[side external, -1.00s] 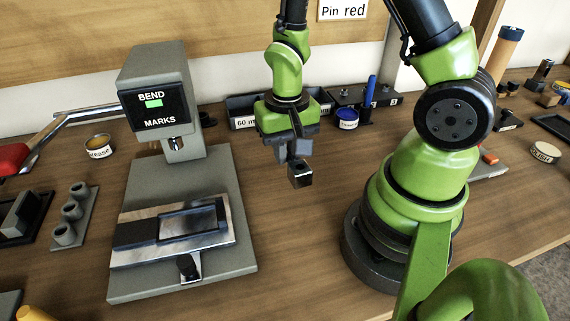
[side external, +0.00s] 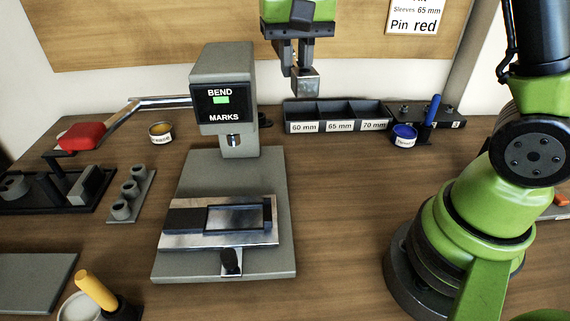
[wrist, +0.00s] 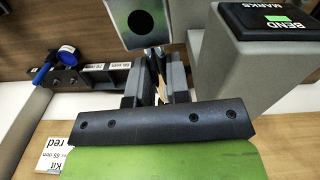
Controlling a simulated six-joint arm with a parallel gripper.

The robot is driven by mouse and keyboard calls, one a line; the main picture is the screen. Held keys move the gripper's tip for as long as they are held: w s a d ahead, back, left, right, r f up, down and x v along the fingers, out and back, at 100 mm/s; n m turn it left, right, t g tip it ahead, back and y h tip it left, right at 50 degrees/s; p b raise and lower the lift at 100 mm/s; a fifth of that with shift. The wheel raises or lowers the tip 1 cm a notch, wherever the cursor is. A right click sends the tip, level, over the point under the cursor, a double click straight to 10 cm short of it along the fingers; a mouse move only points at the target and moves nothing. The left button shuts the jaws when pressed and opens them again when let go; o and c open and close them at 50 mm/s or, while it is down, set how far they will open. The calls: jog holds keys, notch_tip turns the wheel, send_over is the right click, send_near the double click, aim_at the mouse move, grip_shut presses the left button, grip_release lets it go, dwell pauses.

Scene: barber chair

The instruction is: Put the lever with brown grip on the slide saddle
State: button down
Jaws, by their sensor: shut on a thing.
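My gripper (side external: 296,62) is shut on a metal piece (side external: 306,84) that hangs below its fingers, high above the table and right of the press head. In the wrist view my gripper (wrist: 157,75) shows the piece as a pale square block (wrist: 124,36) with a dark round hole. I take it for the lever; a tan strip shows between the fingers, but I cannot tell whether it is a brown grip. A bright metal slide (side external: 180,240) with a dark block and frame lies on the grey press base (side external: 265,175). I cannot tell which part is the saddle.
The press head (side external: 222,70) stands behind the slide. A labelled three-part bin (side external: 338,126) and blue tin (side external: 404,134) stand at the back right. A red pad (side external: 82,135), yellow tin (side external: 161,132) and grey cup rack (side external: 130,195) stand left.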

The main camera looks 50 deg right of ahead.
notch_tip(320, 180, up, 6)
jog(key=w+a, duration=0.1)
jog(key=m, duration=0.1)
send_over(303, 174)
notch_tip(303, 174, down, 26)
jog(key=shift+r, duration=0.1)
jog(key=shift+f, duration=2.5)
jog(key=shift+f, duration=0.15)
jog(key=c, duration=1.1)
grip_release()
